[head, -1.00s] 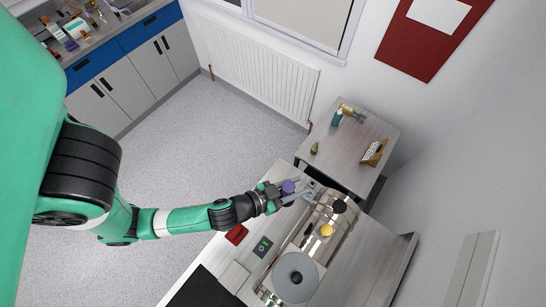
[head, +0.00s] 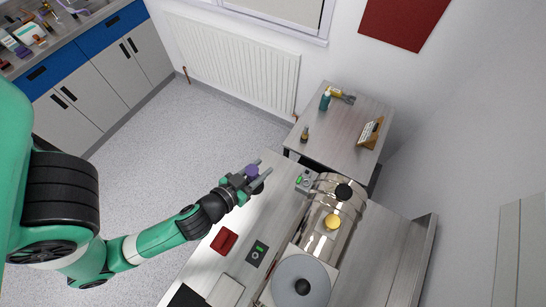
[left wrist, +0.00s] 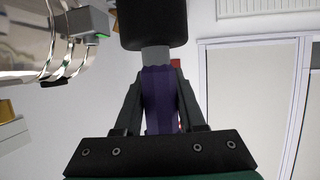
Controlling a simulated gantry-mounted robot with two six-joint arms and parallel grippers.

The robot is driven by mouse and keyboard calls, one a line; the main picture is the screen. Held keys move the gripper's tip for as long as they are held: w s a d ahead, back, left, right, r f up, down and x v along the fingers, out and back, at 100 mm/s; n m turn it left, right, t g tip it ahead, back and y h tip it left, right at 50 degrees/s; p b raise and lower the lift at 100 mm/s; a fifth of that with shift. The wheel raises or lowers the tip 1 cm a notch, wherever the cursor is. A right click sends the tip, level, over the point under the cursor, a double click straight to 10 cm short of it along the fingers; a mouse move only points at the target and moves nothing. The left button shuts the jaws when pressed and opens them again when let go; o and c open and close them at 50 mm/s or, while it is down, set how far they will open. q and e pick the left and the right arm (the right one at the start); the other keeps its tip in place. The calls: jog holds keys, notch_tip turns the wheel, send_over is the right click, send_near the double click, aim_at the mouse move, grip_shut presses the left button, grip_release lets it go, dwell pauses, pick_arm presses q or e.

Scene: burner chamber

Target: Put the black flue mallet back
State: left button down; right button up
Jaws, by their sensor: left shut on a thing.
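The black flue mallet shows in the left wrist view with a black head (left wrist: 153,22), a grey neck and a purple handle (left wrist: 160,100). My left gripper (left wrist: 160,95) is shut around the purple handle, with a finger on each side. In the head view, my left gripper (head: 260,178) is over the left edge of the bench, and the purple handle end (head: 251,170) shows between its fingers. The mallet head is mostly hidden there. My right gripper is not in view.
A side table (head: 345,135) holds bottles and a small stand.

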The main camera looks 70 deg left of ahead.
pick_arm(q)
jog(key=shift+w+a+f+b, duration=0.1)
jog(key=shift+w+a+f, duration=1.35)
jog(key=shift+f, duration=0.55)
jog(key=shift+w+a+f+b, duration=0.15)
jog(key=shift+w+a+f, duration=1.05)
jog(key=shift+a+f, duration=0.6)
jog(key=shift+w+a+f+b, duration=0.1)
jog(key=shift+w+a+f, duration=1.25)
jog(key=shift+f, duration=0.8)
jog(key=shift+f, duration=0.1)
jog(key=c, duration=0.9)
grip_release()
jog(key=shift+d+f, duration=0.1)
jog(key=shift+f, duration=0.05)
jog(key=o, duration=0.4)
